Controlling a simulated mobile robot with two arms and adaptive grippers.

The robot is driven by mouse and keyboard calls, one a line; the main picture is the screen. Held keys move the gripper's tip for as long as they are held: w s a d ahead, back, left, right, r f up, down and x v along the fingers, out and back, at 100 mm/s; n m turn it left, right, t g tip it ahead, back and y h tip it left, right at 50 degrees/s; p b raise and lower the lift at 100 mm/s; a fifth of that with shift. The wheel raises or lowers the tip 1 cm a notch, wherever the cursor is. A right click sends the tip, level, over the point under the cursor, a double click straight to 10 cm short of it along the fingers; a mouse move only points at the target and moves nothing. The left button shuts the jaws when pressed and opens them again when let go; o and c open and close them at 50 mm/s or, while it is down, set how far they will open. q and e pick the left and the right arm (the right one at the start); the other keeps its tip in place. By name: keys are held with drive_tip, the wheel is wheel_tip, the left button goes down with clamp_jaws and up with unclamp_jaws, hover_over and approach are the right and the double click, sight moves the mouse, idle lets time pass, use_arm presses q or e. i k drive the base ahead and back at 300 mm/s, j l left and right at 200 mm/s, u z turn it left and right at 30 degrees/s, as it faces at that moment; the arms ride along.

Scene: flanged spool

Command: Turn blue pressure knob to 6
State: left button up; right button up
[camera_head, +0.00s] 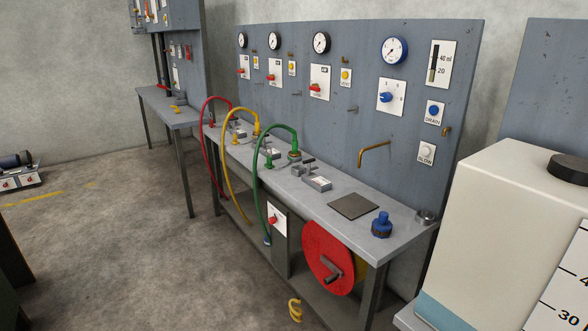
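The blue pressure knob (385,97) sits on a white dial plate (391,107) on the grey upright panel, right of centre. The marks on the plate are too small to read, so I cannot tell its setting. A blue-rimmed gauge (394,50) is mounted just above it. Its needle reading is too small to tell. Neither of my grippers shows in the head view, and nothing is seen touching the knob.
Below the panel runs a grey bench (330,203) with red, yellow and green hoses (267,170). A brass spout (374,152) juts out below the knob. A blue fitting (381,225) stands on the bench. A large white tank (500,225) fills the right foreground.

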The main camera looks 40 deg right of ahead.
sight(386, 97)
drive_tip(key=z, duration=1.65)
drive_tip(key=i+j, duration=0.65)
drive_tip(key=z, duration=0.05)
